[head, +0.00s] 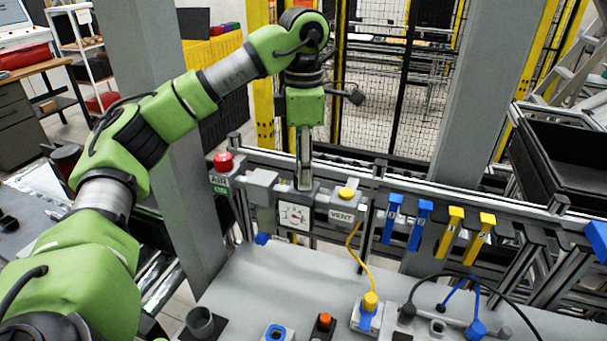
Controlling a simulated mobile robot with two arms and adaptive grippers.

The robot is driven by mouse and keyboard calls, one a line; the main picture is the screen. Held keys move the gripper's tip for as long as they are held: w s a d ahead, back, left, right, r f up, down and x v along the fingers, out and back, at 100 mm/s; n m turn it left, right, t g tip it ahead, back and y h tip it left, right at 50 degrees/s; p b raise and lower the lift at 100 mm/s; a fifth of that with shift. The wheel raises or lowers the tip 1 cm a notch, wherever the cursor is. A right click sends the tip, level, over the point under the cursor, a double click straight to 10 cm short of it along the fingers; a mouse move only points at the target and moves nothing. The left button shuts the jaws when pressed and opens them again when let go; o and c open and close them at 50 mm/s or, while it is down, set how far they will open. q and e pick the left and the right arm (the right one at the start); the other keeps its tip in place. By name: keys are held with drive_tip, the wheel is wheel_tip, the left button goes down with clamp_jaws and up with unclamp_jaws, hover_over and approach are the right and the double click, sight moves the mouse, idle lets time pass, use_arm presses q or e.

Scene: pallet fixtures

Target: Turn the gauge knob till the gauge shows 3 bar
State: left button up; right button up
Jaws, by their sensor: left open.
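The gauge (294,216) is a small white square dial on the grey fixture rail, left of the middle of the head view. It has red and dark marks, but its reading is too small to tell. My left gripper (304,186) points straight down just above the gauge, its open fingers by the top of the grey block that carries the dial. I cannot make out the gauge knob; the fingers may hide it. Whether they touch anything is unclear. My right gripper is not in view.
A red button (223,162) labelled AIR sits left of the gauge. A yellow-capped VENT block (343,208) stands close on its right. Blue (421,226) and yellow (480,238) tags hang further right. The grey table (300,271) holds connectors and cables in front.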

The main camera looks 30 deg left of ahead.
use_arm(q)
drive_tip(key=shift+f, duration=0.75)
drive_tip(key=shift+c, duration=0.3)
drive_tip(key=c, duration=1)
drive_tip(key=shift+c, duration=0.2)
